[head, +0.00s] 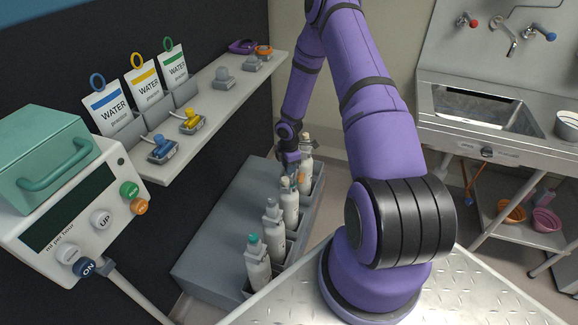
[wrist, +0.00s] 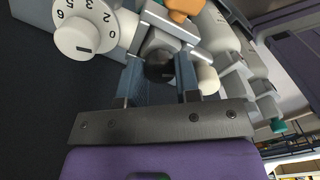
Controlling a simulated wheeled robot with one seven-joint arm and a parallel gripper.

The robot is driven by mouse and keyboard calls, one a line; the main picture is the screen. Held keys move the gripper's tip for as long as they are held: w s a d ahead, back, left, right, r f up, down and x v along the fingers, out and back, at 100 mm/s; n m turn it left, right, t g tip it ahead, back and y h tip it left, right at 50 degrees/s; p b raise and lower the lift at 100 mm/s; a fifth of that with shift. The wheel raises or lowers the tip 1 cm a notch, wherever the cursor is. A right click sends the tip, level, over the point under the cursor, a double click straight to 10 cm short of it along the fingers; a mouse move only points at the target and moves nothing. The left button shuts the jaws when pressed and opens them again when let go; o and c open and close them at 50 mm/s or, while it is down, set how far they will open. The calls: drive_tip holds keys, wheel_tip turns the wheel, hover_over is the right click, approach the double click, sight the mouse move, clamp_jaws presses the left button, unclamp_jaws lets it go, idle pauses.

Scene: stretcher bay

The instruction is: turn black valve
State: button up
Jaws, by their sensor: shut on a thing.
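The black valve (wrist: 159,66) is a small round dark knob with a mark on its face. In the wrist view it sits between the two blue-grey fingers of my gripper (wrist: 158,78), which is shut on it. A white dial with numbers (wrist: 84,33) is just left of it. In the head view my gripper (head: 290,159) is low at the far end of the row of bottles. The valve is hidden there behind my gripper and arm.
Several white bottles (head: 257,262) stand in a grey rack (head: 212,238) by the dark wall. A shelf (head: 222,98) with clamps and water tags is above. A pump box (head: 70,215) is at left, and a sink bench (head: 510,150) at right.

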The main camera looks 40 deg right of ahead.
idle(0.4)
drive_tip(key=o, duration=0.9)
wheel_tip(320, 180, up, 11)
drive_tip(key=shift+f, duration=0.1)
idle(0.5)
